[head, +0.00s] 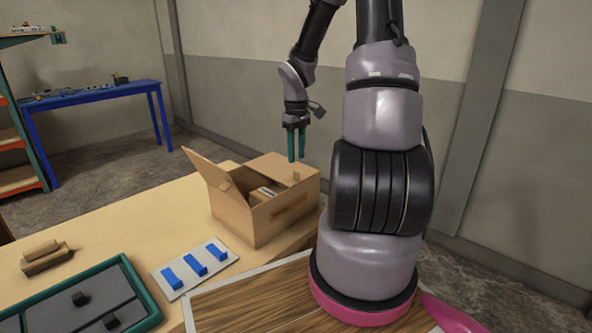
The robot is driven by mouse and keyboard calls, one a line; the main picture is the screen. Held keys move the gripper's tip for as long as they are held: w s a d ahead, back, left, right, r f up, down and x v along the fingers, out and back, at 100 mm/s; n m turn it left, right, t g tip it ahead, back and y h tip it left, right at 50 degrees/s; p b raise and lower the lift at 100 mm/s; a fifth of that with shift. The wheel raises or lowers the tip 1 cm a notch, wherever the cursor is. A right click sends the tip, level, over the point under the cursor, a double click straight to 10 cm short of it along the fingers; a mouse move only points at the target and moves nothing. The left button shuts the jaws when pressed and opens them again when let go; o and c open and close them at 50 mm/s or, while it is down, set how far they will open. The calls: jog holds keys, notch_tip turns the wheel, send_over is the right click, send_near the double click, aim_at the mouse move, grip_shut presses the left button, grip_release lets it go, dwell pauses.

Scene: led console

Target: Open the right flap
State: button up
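A cardboard box (277,224) stands at the far end of the wooden table. Its left flap (214,181) is raised and leans outward to the left. The right flap (277,166) appears to lie flat across the right part of the top, with a small tab (296,177) on it. Some contents (262,194) show through the opening between the flaps.
A panel with several blue switches (196,263) lies in front of the box. A teal-edged tray (78,300) and a wooden block (44,255) are at left. My arm hides the area right of the box.

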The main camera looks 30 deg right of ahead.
aim_at(296, 172)
notch_tip(296, 172, down, 6)
jog(key=shift+f, duration=0.1)
grip_shut()
dwell(1.6)
